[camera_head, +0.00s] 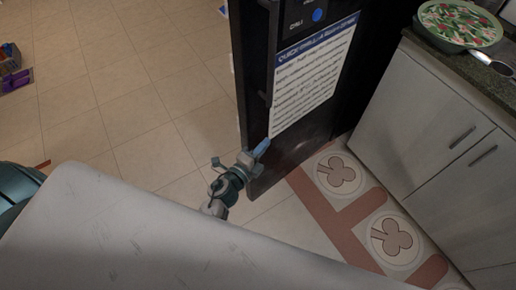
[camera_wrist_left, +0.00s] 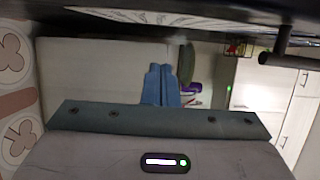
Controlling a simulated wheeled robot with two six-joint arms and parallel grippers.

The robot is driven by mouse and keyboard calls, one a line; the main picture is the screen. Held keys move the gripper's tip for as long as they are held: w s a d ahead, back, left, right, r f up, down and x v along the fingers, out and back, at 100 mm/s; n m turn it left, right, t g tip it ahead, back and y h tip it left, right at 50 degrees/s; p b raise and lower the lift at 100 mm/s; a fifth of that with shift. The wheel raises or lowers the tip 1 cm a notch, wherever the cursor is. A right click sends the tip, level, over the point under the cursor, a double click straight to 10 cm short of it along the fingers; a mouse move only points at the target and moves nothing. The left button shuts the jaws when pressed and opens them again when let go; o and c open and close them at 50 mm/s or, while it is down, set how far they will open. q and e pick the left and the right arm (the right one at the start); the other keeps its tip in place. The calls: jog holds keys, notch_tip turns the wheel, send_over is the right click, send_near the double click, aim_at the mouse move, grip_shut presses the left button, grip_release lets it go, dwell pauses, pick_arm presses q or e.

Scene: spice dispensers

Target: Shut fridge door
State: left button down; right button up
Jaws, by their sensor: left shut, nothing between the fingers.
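The black fridge door (camera_head: 257,115) stands at the middle of the head view, with a printed sheet on its face. In the left wrist view a dark panel, likely the same door (camera_wrist_left: 200,22), runs along the top edge. My left gripper (camera_head: 262,147) is at the lower part of the door, with its blue fingertips close to the door's face. I cannot tell whether they touch it. In the left wrist view the blue fingers (camera_wrist_left: 161,84) are together with nothing between them. My right gripper is out of view.
A grey cabinet (camera_head: 425,130) stands to the right under a dark counter. A patterned bowl (camera_head: 459,24) is on the counter. A patterned floor strip (camera_head: 341,175) runs in front of the cabinet. Tiled floor (camera_head: 120,70) at the left is mostly clear, with small items at the far left.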

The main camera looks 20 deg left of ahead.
aim_at(265, 127)
pick_arm(q)
jog(key=shift+w+a, duration=0.3)
jog(key=shift+w, duration=0.9)
jog(key=shift+w+a, duration=0.35)
jog(key=shift+w, duration=0.9)
jog(key=shift+w+a, duration=0.3)
jog(key=shift+w, duration=0.9)
